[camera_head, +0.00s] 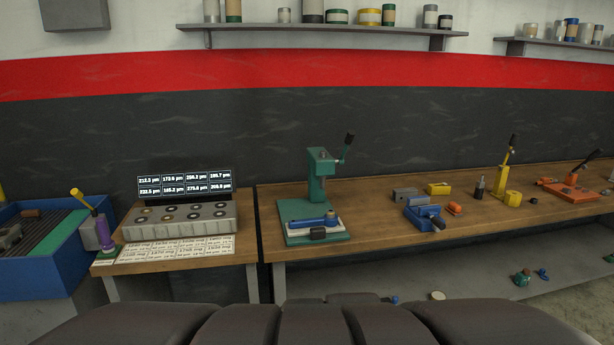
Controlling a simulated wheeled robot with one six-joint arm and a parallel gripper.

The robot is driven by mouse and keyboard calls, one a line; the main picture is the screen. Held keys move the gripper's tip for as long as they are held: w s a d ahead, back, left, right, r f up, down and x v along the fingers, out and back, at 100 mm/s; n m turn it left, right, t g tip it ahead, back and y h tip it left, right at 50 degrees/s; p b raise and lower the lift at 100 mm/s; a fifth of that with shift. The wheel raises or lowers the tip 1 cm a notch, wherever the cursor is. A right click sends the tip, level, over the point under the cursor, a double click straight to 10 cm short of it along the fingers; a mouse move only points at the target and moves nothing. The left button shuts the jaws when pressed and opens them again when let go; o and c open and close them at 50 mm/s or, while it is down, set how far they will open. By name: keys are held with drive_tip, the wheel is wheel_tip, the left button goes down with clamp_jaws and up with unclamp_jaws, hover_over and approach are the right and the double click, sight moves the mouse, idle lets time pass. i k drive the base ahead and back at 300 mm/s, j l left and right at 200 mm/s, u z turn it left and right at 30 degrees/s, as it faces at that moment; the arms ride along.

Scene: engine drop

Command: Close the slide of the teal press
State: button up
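The teal press (319,177) stands upright on the left part of the long wooden bench, near the middle of the view. Its lever (346,147) with a dark grip points up and to the right of the head. On the teal base lies a light plate with a blue part (313,223) on it, below the column. A small dark block (318,233) sits at the front of this plate. I cannot tell for sure which piece is the slide, or how far it is out. My gripper is not in view.
Blue, grey and yellow tools (425,216) stand right of the press. A yellow lever tool (504,170) and an orange one (570,188) are farther right. A side table (180,257) with a grey block and display stands left. Dark rounded shapes fill the bottom edge.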

sight(316, 233)
drive_tip(key=i+j+z, duration=0.15)
drive_tip(key=i+z, duration=0.25)
drive_tip(key=i+j+z, duration=0.35)
drive_tip(key=i, duration=0.15)
drive_tip(key=l, duration=0.1)
